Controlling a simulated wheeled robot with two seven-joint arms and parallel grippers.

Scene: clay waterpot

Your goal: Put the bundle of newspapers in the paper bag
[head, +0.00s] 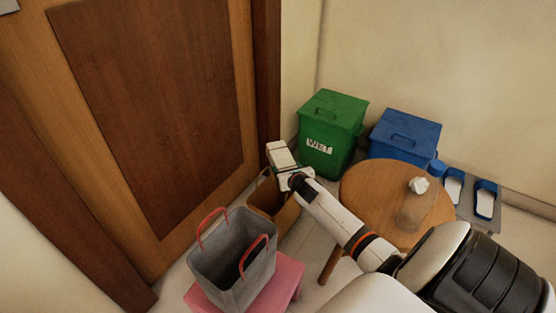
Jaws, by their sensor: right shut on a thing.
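My right arm reaches in from the lower right. My right gripper (287,172) is shut on a pale block that looks like the bundle of newspapers (279,153); the fingers are small and partly hidden. The bundle is at the far end of the gripper, over the back part of a brown paper bag (265,198). The bag stands by the door, behind the grey bag, and the arm covers part of it. I cannot tell whether the bundle touches the bag or is inside its opening. My left gripper is not in view.
A grey bag (222,262) with red handles stands on a pink stool (286,284) in front. A green bin (333,118) and a blue bin (404,133) stand at the wall. A round wooden table (372,190) with a bottle-like object is under my arm. Blue-white slippers (486,200) lie at right.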

